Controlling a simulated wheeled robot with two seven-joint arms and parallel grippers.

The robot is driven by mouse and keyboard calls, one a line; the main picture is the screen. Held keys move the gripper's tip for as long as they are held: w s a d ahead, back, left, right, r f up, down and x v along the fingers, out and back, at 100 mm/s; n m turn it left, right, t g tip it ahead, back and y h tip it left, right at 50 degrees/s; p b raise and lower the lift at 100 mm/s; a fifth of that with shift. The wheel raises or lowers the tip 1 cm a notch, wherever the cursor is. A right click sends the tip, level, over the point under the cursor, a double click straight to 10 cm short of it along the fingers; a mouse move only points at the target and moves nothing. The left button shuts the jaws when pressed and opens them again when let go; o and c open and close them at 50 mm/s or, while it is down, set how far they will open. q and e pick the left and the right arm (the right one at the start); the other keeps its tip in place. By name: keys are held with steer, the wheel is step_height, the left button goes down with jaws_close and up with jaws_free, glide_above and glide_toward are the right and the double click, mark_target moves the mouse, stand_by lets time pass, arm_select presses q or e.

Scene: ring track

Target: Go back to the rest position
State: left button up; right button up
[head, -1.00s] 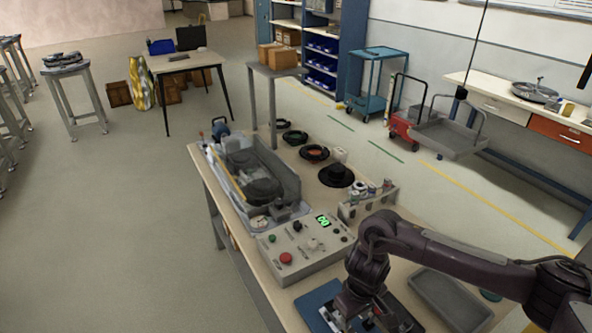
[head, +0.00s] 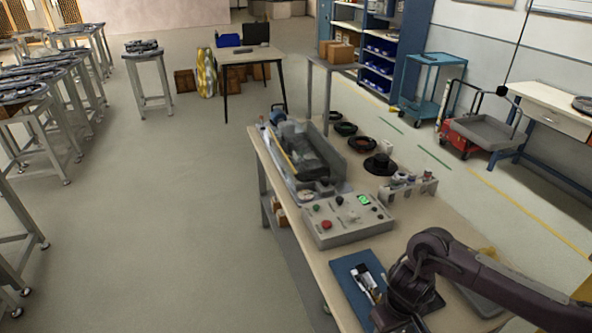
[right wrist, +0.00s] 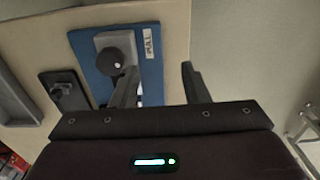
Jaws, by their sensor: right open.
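My right arm (head: 440,255) comes in from the right in the head view, bent over the near end of the workbench (head: 455,215). Its gripper is hard to make out there. In the right wrist view my right gripper (right wrist: 160,85) has its two dark fingers apart, with nothing held between them. A blue board (right wrist: 150,72) with a grey plate, a black knob (right wrist: 112,60) and a label lies below, overlapped by the left finger. The blue board also shows in the head view (head: 345,265), left of my arm. My left gripper is not in view.
A control box (head: 345,232) with buttons and a green display stands on the bench, with a grey track fixture (head: 318,155) behind it. Black round parts (head: 381,163) and a small rack (head: 408,190) sit to the right. Open floor lies left of the bench.

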steer(key=s+a+r+n+t+y, duration=0.1)
steer(key=a+r+n+t+y, duration=0.15)
steer(key=a, duration=0.85)
steer(key=s+a+r+n+t+y, duration=0.1)
steer(key=a+r+t+y, duration=0.25)
steer(key=a, duration=0.75)
steer(key=s+d+r+m+g+h, duration=0.1)
steer(key=s+d+m+h, duration=0.3)
steer(key=d, duration=0.6)
steer(key=s+d+r+m+g+h, duration=0.1)
steer(key=s+d+m+g+h, duration=0.1)
steer(key=s+d, duration=0.6)
step_height(320, 180, down, 32)
steer(key=d+b, duration=0.2)
steer(key=b, duration=0.2)
arm_select(q)
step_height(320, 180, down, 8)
steer(key=b, duration=0.4)
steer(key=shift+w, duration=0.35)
arm_select(e)
steer(key=s+d+f+g, duration=0.1)
steer(key=s+d+f, duration=0.1)
steer(key=s+f, duration=0.8)
steer(key=s+d+f+g, duration=0.1)
steer(key=s+d+f, duration=0.1)
steer(key=s+f, duration=0.7)
step_height(320, 180, down, 6)
steer(key=shift+s+r+n, duration=0.1)
steer(key=shift+s+n, duration=0.3)
steer(key=shift+n, duration=0.05)
